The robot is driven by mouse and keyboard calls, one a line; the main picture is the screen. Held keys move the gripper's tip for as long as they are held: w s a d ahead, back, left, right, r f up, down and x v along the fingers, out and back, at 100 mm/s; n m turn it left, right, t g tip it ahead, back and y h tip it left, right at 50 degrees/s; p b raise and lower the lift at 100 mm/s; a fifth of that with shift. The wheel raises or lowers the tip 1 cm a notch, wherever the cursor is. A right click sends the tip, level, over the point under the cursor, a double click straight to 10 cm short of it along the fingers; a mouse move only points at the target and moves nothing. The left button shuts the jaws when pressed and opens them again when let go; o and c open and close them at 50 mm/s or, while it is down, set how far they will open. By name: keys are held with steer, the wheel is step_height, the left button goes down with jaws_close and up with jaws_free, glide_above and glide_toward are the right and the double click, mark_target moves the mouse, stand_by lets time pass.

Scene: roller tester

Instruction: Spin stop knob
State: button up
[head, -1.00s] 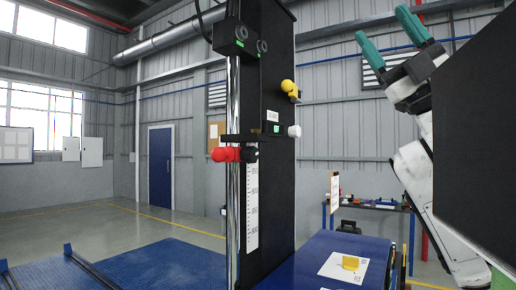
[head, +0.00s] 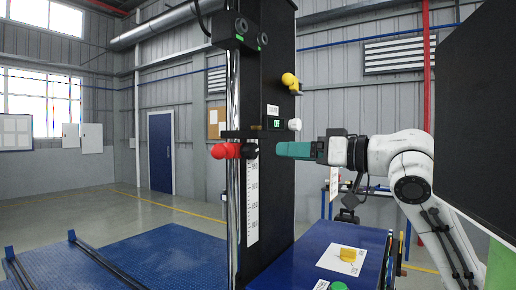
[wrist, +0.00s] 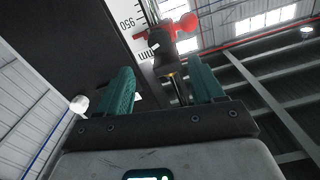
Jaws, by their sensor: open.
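On the dark column (head: 272,210), a stop clamped on the chrome rod carries a red ball-shaped knob (head: 218,151), a second red part and a black knob (head: 251,150) on its right. I cannot tell for sure which of these is the stop knob. My gripper (head: 280,149) lies level just right of the black knob, its teal fingers pointing left. In the wrist view my gripper (wrist: 160,80) is open and empty, with the black stop body (wrist: 166,62) ahead between the fingertips and the red ball (wrist: 189,22) beyond. Any contact is unclear.
A yellow knob (head: 290,81) and a white knob (head: 294,125) stick out of the column above my gripper. A scale (head: 252,200) runs down beside the rod. A blue bench top (head: 310,250) with a yellow piece (head: 348,254) lies below. A dark panel fills the right edge.

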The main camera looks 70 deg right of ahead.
mark_target(255, 150)
steer(key=p+x, duration=0.2)
steer(key=x, duration=0.6)
steer(key=shift+w+d+r+p, duration=0.1)
steer(key=shift+w+r+p, duration=0.1)
steer(key=shift+p, duration=0.1)
steer(key=shift+w+d+f, duration=0.15)
steer(key=shift+w, duration=0.5)
steer(key=shift+c, duration=0.3)
steer(key=c, duration=1)
steer(key=shift+f+n+b, duration=0.25)
steer(key=shift+n+b, duration=0.45)
steer(key=shift+b, duration=0.15)
steer(key=shift+r+n+b, duration=0.2)
steer(key=shift+n+b, duration=0.35)
steer(key=shift+n, duration=0.35)
steer(key=o, duration=1.1)
steer(key=shift+c, duration=0.2)
